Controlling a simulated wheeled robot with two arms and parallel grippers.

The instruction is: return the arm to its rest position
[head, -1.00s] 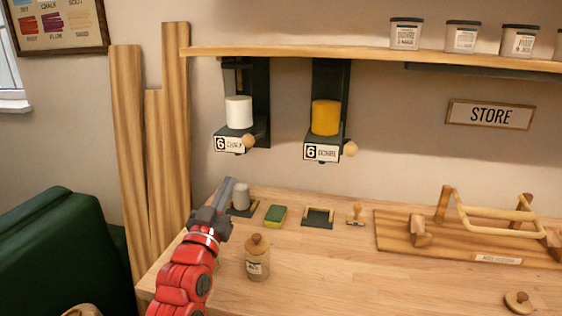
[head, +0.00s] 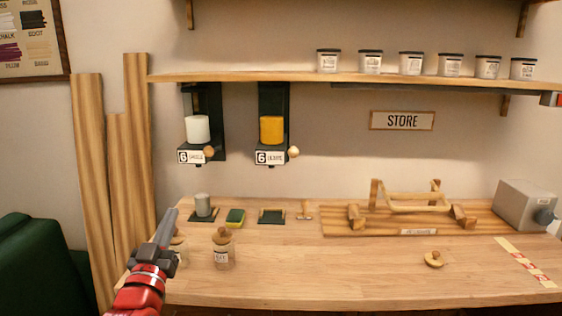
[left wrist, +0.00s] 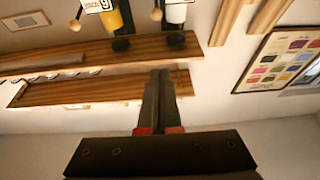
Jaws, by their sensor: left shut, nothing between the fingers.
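My left gripper (head: 166,226) comes in from the lower left in the head view, in front of the table's left end. Its fingers are together with nothing between them. In the left wrist view the shut fingers (left wrist: 159,88) point toward the shelf and wall. The gripper partly covers a jar (head: 181,248) on the table. My right gripper is not in view.
A corked jar (head: 224,250) stands right of the left gripper. Two dispensers (head: 272,130) hang under the shelf (head: 300,77). The table's front middle (head: 320,275) is clear.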

